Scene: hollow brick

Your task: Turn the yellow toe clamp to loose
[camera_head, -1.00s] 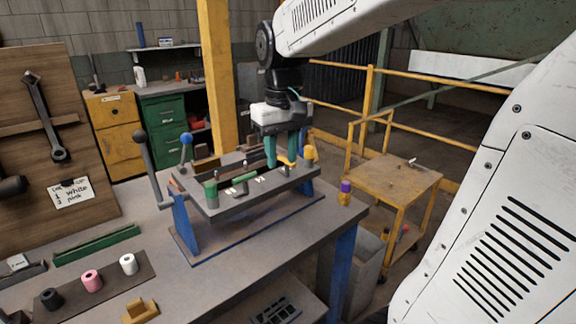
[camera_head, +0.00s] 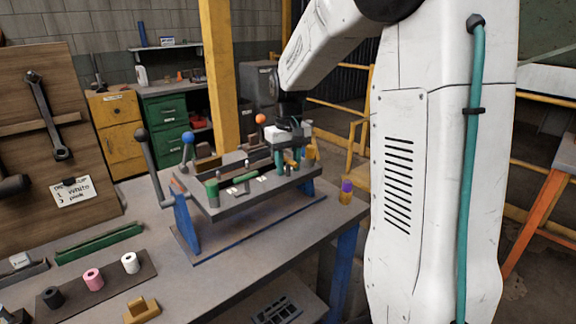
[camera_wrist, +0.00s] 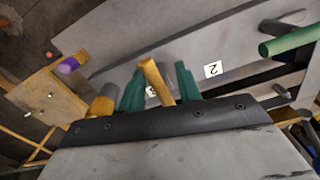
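The yellow toe clamp (camera_wrist: 157,80) shows in the wrist view as a yellow lever standing between the two teal fingers of my gripper (camera_wrist: 160,86). Gaps show on both sides of it, so the gripper is open around it, not shut on it. In the head view my gripper (camera_head: 290,158) is at the right end of the grey fixture plate (camera_head: 225,205), and the yellow lever (camera_head: 291,165) is partly hidden by the fingers. The green toe clamp (camera_wrist: 290,42) lies along the plate beside a label 2 (camera_wrist: 212,69).
A yellow-orange cylinder (camera_wrist: 103,101) stands close beside one finger. A purple-topped piece (camera_head: 346,190) is at the bench's right edge. Levers with a blue knob (camera_head: 188,138) and a grey knob (camera_head: 141,134) rise at the left. An orange ball (camera_head: 260,119) shows behind the fixture.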

